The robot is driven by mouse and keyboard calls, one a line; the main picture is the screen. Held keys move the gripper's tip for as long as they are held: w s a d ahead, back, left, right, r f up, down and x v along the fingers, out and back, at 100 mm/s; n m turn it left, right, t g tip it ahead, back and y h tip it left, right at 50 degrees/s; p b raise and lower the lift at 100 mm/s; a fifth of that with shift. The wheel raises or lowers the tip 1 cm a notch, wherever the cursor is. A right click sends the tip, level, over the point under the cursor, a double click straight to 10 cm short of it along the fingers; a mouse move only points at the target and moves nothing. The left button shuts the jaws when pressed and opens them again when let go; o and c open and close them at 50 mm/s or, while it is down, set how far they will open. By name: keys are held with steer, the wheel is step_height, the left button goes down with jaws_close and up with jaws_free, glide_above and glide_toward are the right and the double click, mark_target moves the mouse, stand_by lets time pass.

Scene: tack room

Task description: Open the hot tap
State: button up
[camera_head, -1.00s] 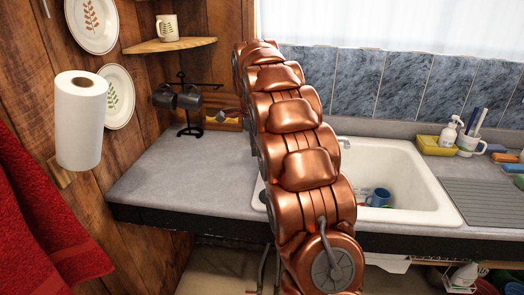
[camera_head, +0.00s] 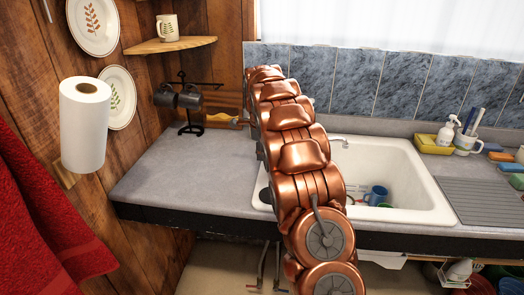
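A metal tap spout (camera_head: 339,139) shows at the back rim of the white sink (camera_head: 425,200), just right of my copper arm. The tap handles are not visible; my arm covers the area left of the spout, so I cannot tell the hot one or its state. My arm reaches from the bottom of the picture up across the sink's left side towards the tiled wall. My gripper is not visible; the arm's far end hides it, so I cannot tell what it touches.
Blue mugs (camera_head: 378,195) lie in the sink. A soap bottle (camera_head: 446,133), a brush mug (camera_head: 467,144) and sponges stand at the right. A mug rack (camera_head: 184,105) stands at the left back corner. The left counter (camera_head: 180,170) is clear in front.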

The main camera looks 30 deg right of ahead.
steer(key=shift+w+d+f, duration=0.1)
steer(key=shift+f, duration=0.7)
jaws_close()
